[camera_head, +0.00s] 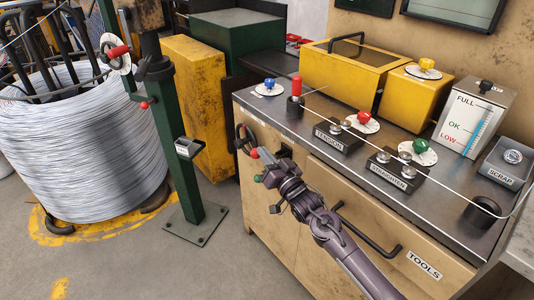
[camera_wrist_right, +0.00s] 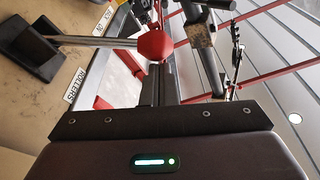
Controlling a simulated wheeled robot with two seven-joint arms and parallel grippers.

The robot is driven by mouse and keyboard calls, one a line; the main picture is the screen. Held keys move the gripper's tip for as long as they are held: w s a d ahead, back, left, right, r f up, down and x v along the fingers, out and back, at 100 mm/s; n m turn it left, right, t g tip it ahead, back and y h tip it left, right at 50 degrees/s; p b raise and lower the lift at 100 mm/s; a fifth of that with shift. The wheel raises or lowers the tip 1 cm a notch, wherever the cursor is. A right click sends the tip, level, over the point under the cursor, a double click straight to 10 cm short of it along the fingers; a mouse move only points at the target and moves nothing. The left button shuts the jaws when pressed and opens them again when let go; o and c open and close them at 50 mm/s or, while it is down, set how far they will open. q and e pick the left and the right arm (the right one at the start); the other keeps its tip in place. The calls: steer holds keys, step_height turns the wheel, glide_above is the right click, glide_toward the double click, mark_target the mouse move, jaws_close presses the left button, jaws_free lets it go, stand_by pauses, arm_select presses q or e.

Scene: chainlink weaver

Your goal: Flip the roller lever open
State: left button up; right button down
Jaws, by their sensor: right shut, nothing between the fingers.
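The roller lever is a silver rod (camera_wrist_right: 100,42) with a red ball knob (camera_wrist_right: 155,46) on its end, in the right wrist view. The rod comes out of a black base (camera_wrist_right: 30,50) on the beige cabinet front, near a plate reading ROLLERS (camera_wrist_right: 75,85). In the head view, a red knob (camera_head: 254,153) shows at the cabinet's left side. My right gripper (camera_head: 268,168) is at that side, close to the knob. In the wrist view its shut, empty fingers (camera_wrist_right: 158,82) end at the knob; I cannot tell whether they touch. My left gripper is not in view.
The cabinet's steel top (camera_head: 310,110) carries rollers and coloured dials. A black drawer handle (camera_head: 368,235) sticks out below. A green post (camera_head: 178,150) and wire coil (camera_head: 75,150) stand left.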

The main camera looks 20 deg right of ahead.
arm_select(q)
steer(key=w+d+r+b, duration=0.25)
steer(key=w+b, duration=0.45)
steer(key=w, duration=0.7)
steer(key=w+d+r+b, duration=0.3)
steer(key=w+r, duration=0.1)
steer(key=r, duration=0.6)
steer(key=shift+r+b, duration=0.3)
steer(key=shift+b, duration=0.1)
arm_select(e)
step_height(320, 180, down, 14)
steer(key=a+n+g+y, duration=0.1)
steer(key=n+y, duration=0.3)
steer(key=n, duration=1.1)
steer(key=shift+s+a+g, duration=0.25)
steer(key=shift+g, duration=0.35)
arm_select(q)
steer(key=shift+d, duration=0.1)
arm_select(e)
steer(key=shift+f, duration=0.1)
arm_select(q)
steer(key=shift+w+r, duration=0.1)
